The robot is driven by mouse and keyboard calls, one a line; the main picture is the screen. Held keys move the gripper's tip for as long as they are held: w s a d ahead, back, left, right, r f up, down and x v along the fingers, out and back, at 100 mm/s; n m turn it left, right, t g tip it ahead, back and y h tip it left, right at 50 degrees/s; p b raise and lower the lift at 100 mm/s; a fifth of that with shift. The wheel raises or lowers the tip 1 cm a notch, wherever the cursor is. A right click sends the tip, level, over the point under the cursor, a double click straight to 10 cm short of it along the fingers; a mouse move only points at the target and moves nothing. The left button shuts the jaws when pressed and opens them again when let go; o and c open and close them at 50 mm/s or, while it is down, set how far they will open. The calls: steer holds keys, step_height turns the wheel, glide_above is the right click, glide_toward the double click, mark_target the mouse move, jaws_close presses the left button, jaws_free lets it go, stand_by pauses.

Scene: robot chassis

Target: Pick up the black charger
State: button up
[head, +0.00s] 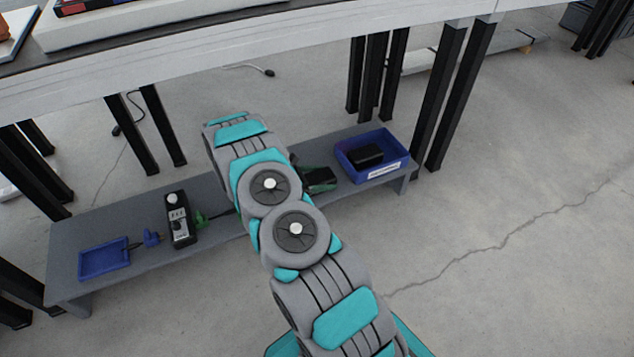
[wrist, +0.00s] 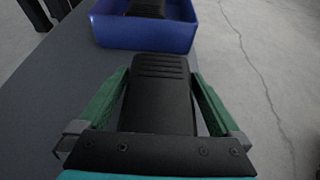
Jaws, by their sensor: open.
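A black ridged block (wrist: 158,95), which looks like a black charger, lies between the two green fingers of my gripper (wrist: 160,76) in the wrist view. The gripper is open, with a finger on each side of the block. Contact with the fingers is hard to tell, and the block's near end is hidden by the gripper's base. In the head view the block (head: 320,177) is on the low grey bench, partly hidden by my arm. A second black block (head: 366,155) lies in a blue bin (head: 398,170); its ridged top also shows in the wrist view (wrist: 146,8).
The low grey bench (head: 85,225) also bears a black handheld device (head: 179,220), a blue tray (head: 103,262) and a small blue item (head: 152,238). A higher white table (head: 290,35) with dark legs stands over it. The floor at right is clear.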

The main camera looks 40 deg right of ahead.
mark_target(322, 175)
steer(key=shift+c, duration=0.2)
jaws_close()
stand_by(0.6)
steer(key=shift+r, duration=0.2)
steer(key=shift+r, duration=0.55)
step_height(322, 175, up, 2)
steer(key=shift+w+r, duration=0.1)
steer(key=shift+r, duration=0.05)
steer(key=s+a+r, duration=0.1)
steer(key=s+a, duration=0.2)
steer(key=s, duration=1.3)
steer(key=shift+a+r, duration=0.15)
